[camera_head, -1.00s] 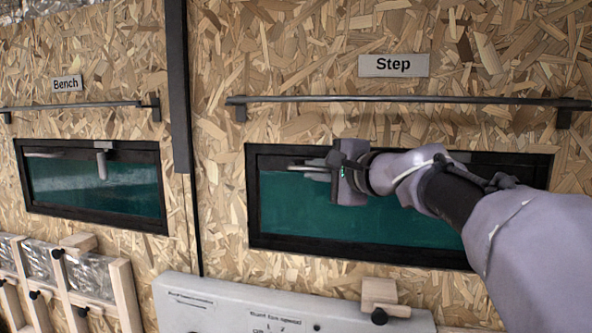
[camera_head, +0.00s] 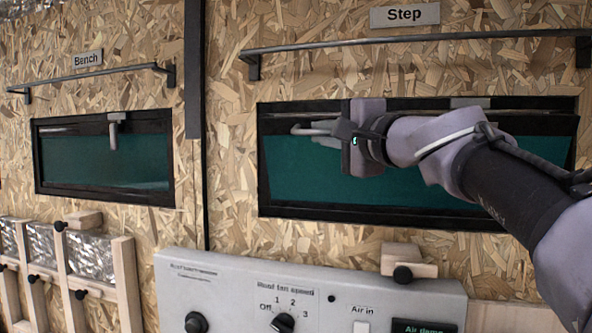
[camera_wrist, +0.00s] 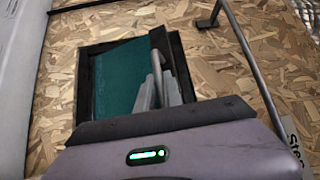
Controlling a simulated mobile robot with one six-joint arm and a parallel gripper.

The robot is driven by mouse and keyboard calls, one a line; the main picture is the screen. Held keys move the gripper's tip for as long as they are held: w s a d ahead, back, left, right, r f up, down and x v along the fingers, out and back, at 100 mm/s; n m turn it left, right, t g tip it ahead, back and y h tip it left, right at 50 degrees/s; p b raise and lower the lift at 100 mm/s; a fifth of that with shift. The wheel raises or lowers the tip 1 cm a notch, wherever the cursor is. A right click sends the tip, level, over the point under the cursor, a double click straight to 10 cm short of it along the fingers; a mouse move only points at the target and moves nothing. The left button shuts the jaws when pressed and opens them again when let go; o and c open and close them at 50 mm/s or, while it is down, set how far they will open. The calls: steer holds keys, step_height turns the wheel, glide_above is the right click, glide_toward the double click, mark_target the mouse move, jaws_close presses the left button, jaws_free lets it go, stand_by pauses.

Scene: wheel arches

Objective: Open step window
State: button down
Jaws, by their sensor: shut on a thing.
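The step window (camera_head: 400,213) is a black-framed teal pane under the sign "Step" (camera_head: 405,15). A pale fitting (camera_head: 470,102) sits on its top frame. A thin strip shows along the top between outer frame and sash, and the sash looks slightly tipped out there. My gripper (camera_head: 312,131) is at the upper left of this window, pointing left. It is shut on what looks like the window handle, mostly hidden by the gripper. In the wrist view, my gripper's grey fingers (camera_wrist: 157,78) stand against the teal pane (camera_wrist: 122,75) near the frame's edge.
A black rail (camera_head: 410,42) runs above the step window. The bench window (camera_head: 100,162), with its handle (camera_head: 113,135) hanging down, is at left under another rail (camera_head: 90,77). Below are a grey control panel (camera_head: 230,290) and a wooden block (camera_head: 402,257) with a black knob.

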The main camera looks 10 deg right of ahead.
steer(key=s+f+b, duration=0.1)
steer(key=b, duration=0.1)
steer(key=s+a+n+t+b, duration=0.1)
steer(key=b, duration=0.2)
steer(key=shift+f+y+b, duration=0.35)
steer(key=shift+y, duration=0.05)
steer(key=c, duration=1.5)
jaws_free()
